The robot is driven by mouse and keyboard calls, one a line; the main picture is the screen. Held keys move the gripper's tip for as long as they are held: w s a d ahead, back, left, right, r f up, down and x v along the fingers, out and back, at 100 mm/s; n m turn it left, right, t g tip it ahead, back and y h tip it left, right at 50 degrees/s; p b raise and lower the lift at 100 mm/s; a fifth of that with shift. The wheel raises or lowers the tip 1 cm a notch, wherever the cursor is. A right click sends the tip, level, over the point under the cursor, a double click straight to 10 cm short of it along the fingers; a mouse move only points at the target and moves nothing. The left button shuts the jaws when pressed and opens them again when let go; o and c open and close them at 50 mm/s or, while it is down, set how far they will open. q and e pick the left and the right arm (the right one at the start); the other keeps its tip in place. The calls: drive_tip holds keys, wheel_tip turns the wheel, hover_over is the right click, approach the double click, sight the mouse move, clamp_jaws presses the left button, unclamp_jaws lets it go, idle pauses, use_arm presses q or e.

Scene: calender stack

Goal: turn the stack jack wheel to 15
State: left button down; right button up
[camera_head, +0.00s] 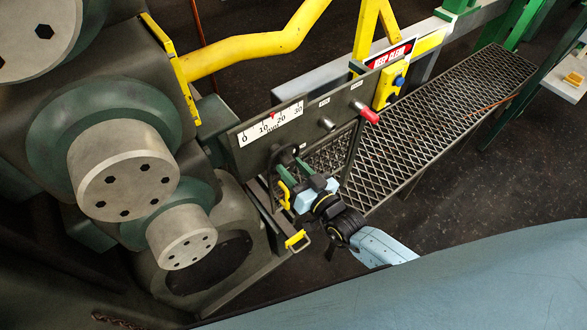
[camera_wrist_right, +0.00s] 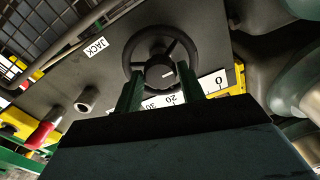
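In the head view the wheel (camera_head: 284,156) is partly hidden by my right gripper. My right gripper (camera_wrist_right: 160,82) has its two green fingers apart, one on each side of the hub. I cannot tell whether they touch the wheel. The white scale (camera_head: 270,124) reads 0 to 30, with a red pointer (camera_head: 274,115) between 10 and 20. My left gripper is not in view.
Large rollers (camera_head: 122,170) stand at the left. A mesh walkway (camera_head: 440,110) runs behind. A yellow handle (camera_head: 297,239) sticks out below the panel.

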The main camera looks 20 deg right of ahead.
drive_tip(key=o, duration=0.4)
drive_tip(key=shift+c, duration=0.2)
drive_tip(key=shift+s+d+f, duration=0.1)
drive_tip(key=shift+s, duration=0.2)
drive_tip(key=b+v, duration=0.2)
drive_tip(key=v, duration=1)
drive_tip(key=shift+s, duration=0.35)
drive_tip(key=shift+d, duration=0.15)
